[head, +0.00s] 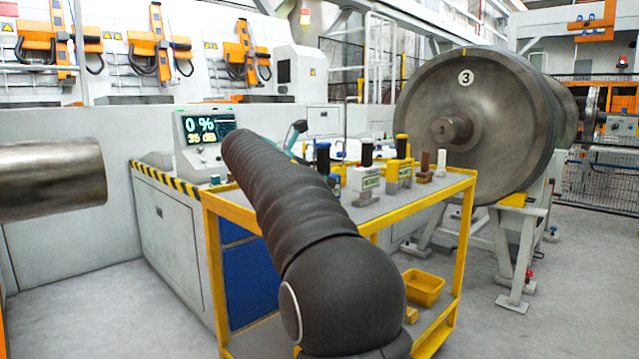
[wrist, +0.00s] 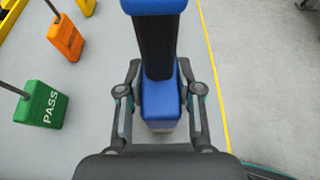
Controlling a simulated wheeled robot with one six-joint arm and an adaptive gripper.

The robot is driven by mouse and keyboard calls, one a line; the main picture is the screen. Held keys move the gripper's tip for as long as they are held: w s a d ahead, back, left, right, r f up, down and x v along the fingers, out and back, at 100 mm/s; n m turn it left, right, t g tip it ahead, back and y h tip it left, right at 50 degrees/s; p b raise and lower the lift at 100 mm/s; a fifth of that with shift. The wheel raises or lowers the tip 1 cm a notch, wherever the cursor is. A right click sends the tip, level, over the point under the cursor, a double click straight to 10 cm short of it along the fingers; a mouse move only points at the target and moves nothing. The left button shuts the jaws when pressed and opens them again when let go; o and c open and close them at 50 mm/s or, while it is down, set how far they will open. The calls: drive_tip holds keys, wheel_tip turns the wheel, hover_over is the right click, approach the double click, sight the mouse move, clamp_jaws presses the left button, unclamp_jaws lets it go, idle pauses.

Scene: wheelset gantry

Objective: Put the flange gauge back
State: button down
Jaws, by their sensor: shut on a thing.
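My gripper (wrist: 160,104) is shut on a blue gauge with a black grip (wrist: 158,50) in the wrist view. The gauge has a blue cap at the top and a blue block between the fingers. No label on it can be read. In the head view my dark arm hides most of my gripper. A blue-capped black grip (head: 323,160) shows just right of the arm, over the cart, and looks like the same gauge. Its lower end is partly hidden, so I cannot tell whether it touches the cart top.
The yellow-edged cart (head: 420,204) carries a white gauge (head: 365,180) and a yellow gauge (head: 400,168). A green PASS block (wrist: 42,105) and an orange block (wrist: 66,38) are left of my gripper. A large wheelset (head: 470,110) stands behind the cart.

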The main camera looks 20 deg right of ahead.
drive_tip(key=c, duration=0.8)
unclamp_jaws()
drive_tip(key=shift+o, duration=0.2)
drive_tip(key=p+v, duration=0.1)
drive_tip(key=v, duration=1.1)
